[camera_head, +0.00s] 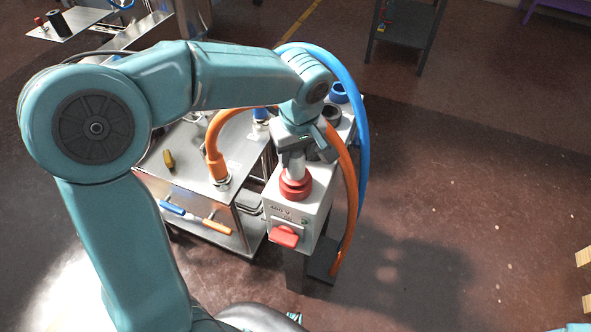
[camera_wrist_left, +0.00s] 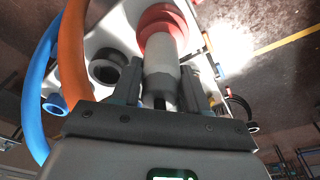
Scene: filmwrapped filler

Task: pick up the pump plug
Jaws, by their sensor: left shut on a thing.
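The pump plug (camera_wrist_left: 163,62) is a pale grey cylinder with a red collar at its far end. In the head view, the plug (camera_head: 296,168) stands upright at the red ring on top of a grey-white box marked 400 V (camera_head: 312,205). I cannot tell whether it is seated in the box or just above it. My left gripper (camera_head: 297,153) comes from above and is shut around the plug's grey body. In the left wrist view, the fingers of the left gripper (camera_wrist_left: 167,85) lie on either side of it. My right gripper is not in view.
A blue hose (camera_head: 363,130) and an orange hose (camera_head: 349,190) arch close beside the box. A red switch (camera_head: 285,236) is on its front. A metal cart (camera_head: 190,155) with an orange pipe (camera_head: 214,160) stands left. Open floor (camera_head: 470,190) lies right.

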